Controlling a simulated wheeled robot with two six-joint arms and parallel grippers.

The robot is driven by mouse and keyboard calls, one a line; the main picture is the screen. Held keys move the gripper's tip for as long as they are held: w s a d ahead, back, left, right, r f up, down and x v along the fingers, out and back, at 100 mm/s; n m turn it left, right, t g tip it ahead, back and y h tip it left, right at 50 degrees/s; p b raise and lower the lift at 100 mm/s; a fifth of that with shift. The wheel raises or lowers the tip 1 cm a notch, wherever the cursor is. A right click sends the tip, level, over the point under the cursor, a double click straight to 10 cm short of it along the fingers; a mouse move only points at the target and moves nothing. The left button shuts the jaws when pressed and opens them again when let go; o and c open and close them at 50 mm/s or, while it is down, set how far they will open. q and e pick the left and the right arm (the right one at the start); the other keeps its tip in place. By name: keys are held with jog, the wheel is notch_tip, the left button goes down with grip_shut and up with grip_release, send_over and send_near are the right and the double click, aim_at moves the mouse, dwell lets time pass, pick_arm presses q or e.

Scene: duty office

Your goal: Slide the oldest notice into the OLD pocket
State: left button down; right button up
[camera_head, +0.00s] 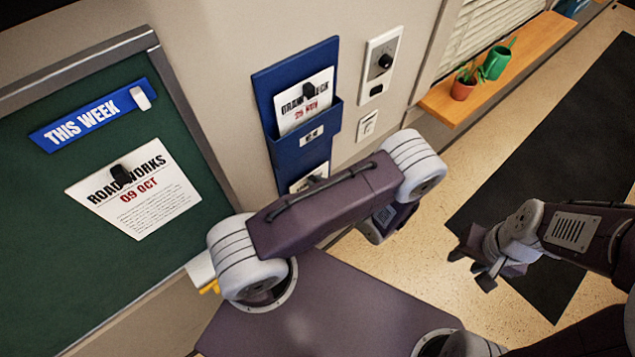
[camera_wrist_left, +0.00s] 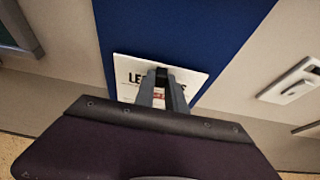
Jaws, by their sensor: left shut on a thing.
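My left gripper (camera_wrist_left: 161,88) is shut on the black clip (camera_wrist_left: 161,74) of a white notice (camera_wrist_left: 126,70) with partly covered black lettering starting "LE" and a bit of red. The notice is in front of a blue panel; its lower part is hidden by my gripper. In the head view my left arm covers this gripper. The blue wall rack (camera_head: 308,155) has an upper pocket holding a white notice (camera_head: 305,112) with a black clip. Below it, another clipped notice (camera_head: 303,184) shows partly above my arm. My right gripper (camera_head: 472,268) is open and empty over the floor.
A green board (camera_head: 40,210) at left carries a blue "THIS WEEK" strip (camera_head: 90,118) and a clipped notice (camera_head: 150,205) reading "ROAD WORKS 09 OCT". Wall panels (camera_head: 380,60) are right of the rack. A wooden sill (camera_head: 510,65) holds a plant pot (camera_head: 463,88) and green can (camera_head: 496,62).

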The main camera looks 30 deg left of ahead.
pick_arm(q)
notch_tip(320, 180, down, 6)
jog(key=b, duration=0.4)
jog(key=shift+r+b, duration=0.2)
jog(key=shift+b, duration=0.1)
dwell(0.5)
jog(key=c, duration=1.3)
grip_release()
jog(key=b+v, duration=0.2)
jog(key=v, duration=0.7)
